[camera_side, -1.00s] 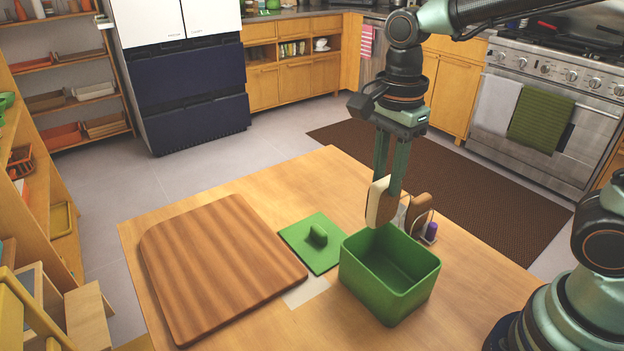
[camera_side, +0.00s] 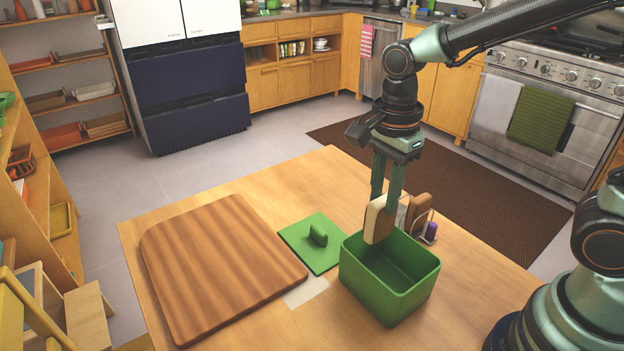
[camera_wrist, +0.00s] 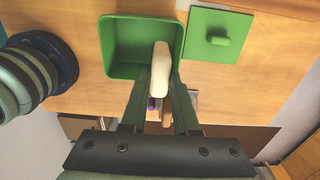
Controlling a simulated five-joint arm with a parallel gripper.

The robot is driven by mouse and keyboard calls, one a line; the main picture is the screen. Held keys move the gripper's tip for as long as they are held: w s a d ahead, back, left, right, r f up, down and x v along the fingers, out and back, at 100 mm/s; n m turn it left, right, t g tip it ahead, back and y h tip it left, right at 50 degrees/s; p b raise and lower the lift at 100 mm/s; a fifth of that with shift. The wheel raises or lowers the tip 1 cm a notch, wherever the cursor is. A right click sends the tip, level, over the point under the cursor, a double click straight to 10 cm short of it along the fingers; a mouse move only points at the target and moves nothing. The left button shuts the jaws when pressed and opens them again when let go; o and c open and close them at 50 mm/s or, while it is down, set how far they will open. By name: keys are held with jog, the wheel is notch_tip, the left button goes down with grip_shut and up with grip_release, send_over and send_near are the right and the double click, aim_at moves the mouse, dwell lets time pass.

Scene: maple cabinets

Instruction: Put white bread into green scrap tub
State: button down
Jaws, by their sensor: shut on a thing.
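The white bread (camera_side: 377,220) is a pale slice with a brown crust, held upright on edge. My gripper (camera_side: 388,208) is shut on it, pointing down. The green scrap tub (camera_side: 405,296) stands open on the table, and the slice's lower edge is at the height of the tub's back rim. In the wrist view the bread (camera_wrist: 161,68) overlaps the right part of the tub (camera_wrist: 122,27), between my gripper's fingertips (camera_wrist: 160,92). The tub's visible inside is empty.
A green lid with a knob (camera_side: 310,245) lies left of the tub. A wooden board (camera_side: 215,265) covers the table's left. Behind the tub stand a brown bread slice (camera_side: 419,210) in a rack and a small purple object (camera_side: 431,231).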

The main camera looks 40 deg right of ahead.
aim_at(377, 239)
jog(key=shift+f, duration=2.75)
jog(key=shift+f, duration=2.5)
dwell(0.4)
jog(key=c, duration=0.6)
grip_release()
jog(key=shift+r, duration=0.1)
